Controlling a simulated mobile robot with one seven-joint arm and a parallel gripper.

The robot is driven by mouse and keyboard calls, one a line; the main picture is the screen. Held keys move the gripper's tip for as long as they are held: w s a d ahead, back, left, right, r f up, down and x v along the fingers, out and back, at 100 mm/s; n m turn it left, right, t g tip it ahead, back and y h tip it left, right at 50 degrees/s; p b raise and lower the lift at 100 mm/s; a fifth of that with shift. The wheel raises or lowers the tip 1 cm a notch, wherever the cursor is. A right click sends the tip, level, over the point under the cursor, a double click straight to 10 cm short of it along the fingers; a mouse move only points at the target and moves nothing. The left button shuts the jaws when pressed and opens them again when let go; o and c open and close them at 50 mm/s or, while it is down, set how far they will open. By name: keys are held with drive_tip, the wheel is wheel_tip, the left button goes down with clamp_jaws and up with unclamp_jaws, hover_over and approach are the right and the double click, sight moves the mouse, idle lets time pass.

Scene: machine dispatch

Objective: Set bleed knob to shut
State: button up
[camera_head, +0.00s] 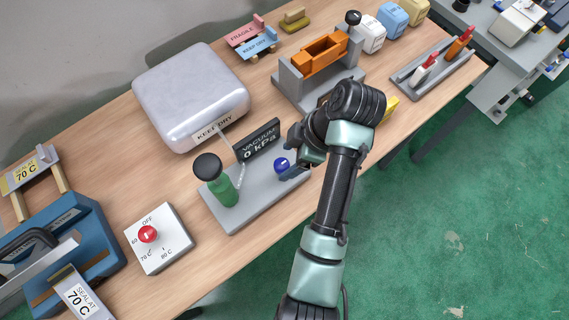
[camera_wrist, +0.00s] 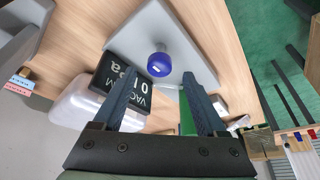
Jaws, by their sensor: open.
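The blue knob (camera_head: 282,165) sits on the right part of a grey base plate (camera_head: 225,216). In the wrist view the blue knob (camera_wrist: 159,64) shows a small white mark and lies just beyond and between my fingertips. I cannot read a shut label by it. My gripper (camera_wrist: 167,84) is open and empty, its fingers apart and not touching the knob. In the head view my gripper (camera_head: 293,157) is beside the knob, partly hidden by my arm. A black sign (camera_head: 258,141) reading "VACUUM 0 kPa" and a green pump with a black top (camera_head: 212,173) share the plate.
A rounded grey case (camera_head: 190,93) marked "KEEP DRY" stands behind the plate. A red dial (camera_head: 147,234) on a white box is to the left. A grey fixture with an orange part (camera_head: 320,53) stands behind my arm. Bare wood lies around the plate.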

sight(282, 169)
drive_tip(key=shift+a+f+p, duration=0.25)
drive_tip(key=shift+f+p, duration=0.2)
drive_tip(key=shift+f, duration=0.1)
drive_tip(key=shift+a+f, duration=0.25)
drive_tip(key=shift+f, duration=0.4)
drive_tip(key=shift+w, duration=0.1)
clamp_jaws()
